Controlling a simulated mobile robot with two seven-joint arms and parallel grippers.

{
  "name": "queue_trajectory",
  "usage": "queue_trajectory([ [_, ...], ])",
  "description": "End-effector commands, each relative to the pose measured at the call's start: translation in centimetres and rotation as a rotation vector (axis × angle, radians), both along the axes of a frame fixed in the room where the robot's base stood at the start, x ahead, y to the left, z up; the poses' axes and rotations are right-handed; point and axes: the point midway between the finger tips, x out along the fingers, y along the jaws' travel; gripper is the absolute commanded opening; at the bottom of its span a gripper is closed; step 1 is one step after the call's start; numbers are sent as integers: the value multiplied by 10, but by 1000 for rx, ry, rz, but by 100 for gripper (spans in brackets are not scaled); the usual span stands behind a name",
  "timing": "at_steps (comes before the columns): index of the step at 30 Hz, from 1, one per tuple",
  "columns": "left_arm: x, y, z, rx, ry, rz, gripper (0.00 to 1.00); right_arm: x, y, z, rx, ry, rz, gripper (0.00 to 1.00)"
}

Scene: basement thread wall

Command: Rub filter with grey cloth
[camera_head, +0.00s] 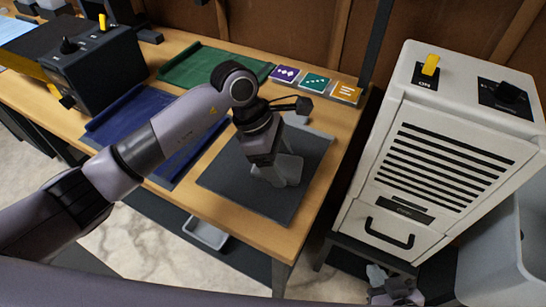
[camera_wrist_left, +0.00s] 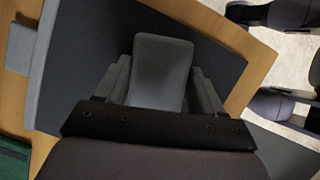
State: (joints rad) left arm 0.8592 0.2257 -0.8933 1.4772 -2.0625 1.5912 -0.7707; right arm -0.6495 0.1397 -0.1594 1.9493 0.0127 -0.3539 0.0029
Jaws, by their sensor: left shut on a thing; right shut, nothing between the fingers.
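My left gripper (camera_head: 277,174) is shut on a small grey rounded pad, which looks like the grey cloth (camera_head: 291,169). It is low over a dark grey mat (camera_head: 235,188) on the wooden table. In the left wrist view the grey cloth (camera_wrist_left: 160,72) sits between the two fingers, above the dark mat (camera_wrist_left: 85,45). Whether it touches the mat cannot be told. No separate filter shows clearly; a white slatted cabinet (camera_head: 380,190) stands at the right. My right gripper (camera_head: 394,290) is shut and empty at the bottom, below the cabinet's handle.
A blue mat (camera_head: 125,118) and a green mat (camera_head: 200,68) lie left on the table (camera_head: 340,118). Several coloured cards (camera_head: 314,82) lie along the back edge. A dark machine (camera_head: 98,68) stands at the left. A grey bin (camera_head: 490,250) is right of the cabinet.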

Motion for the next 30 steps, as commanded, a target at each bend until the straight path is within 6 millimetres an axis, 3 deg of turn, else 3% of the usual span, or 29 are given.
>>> queue_trajectory([
  [8, -12, -23, -3, 3, 7, -5, 44, 0, 0, -6, 0, 0, 0, 0],
  [15, -12, -25, -1, 4, 7, -3, 44, 0, 0, -10, 0, 0, 0, 0],
  [30, 2, 7, 2, 2, 2, -1, 44, 0, 0, -20, 0, 0, 0, 0],
])
